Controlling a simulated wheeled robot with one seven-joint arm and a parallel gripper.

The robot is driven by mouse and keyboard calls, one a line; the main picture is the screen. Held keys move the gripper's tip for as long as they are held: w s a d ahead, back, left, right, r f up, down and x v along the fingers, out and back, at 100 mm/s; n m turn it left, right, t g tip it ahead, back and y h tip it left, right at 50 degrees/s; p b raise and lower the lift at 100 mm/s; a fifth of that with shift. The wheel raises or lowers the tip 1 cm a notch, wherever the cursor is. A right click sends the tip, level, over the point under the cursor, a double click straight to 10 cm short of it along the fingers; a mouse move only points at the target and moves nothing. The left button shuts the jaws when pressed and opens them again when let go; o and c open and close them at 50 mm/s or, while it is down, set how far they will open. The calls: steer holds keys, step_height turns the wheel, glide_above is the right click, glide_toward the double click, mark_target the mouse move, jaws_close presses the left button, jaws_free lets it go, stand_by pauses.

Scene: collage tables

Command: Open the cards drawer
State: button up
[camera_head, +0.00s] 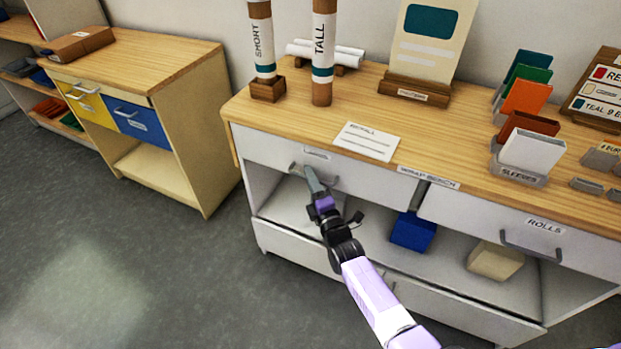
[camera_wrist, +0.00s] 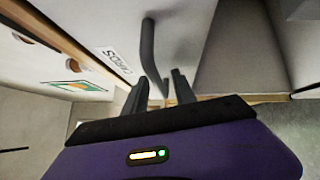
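The cards drawer (camera_head: 265,153) is the left upper drawer of the white wrap bench, and its front looks flush with the bench. Its label reads CARDS in the wrist view (camera_wrist: 118,60) but is too small to read in the head view. Its grey bar handle (camera_wrist: 147,42) also shows in the head view (camera_head: 294,167), partly covered by my gripper. My gripper (camera_head: 311,176) is at this handle. Contact cannot be told.
The rolls drawer (camera_head: 490,222) is at the right of the bench. A blue box (camera_head: 413,232) and a cream box (camera_head: 495,261) stand on the shelf below. A paper card (camera_head: 367,141) lies on the bench top. A wooden cabinet (camera_head: 180,70) stands left, with open floor between.

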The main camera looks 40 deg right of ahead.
jaws_close()
stand_by(1.5)
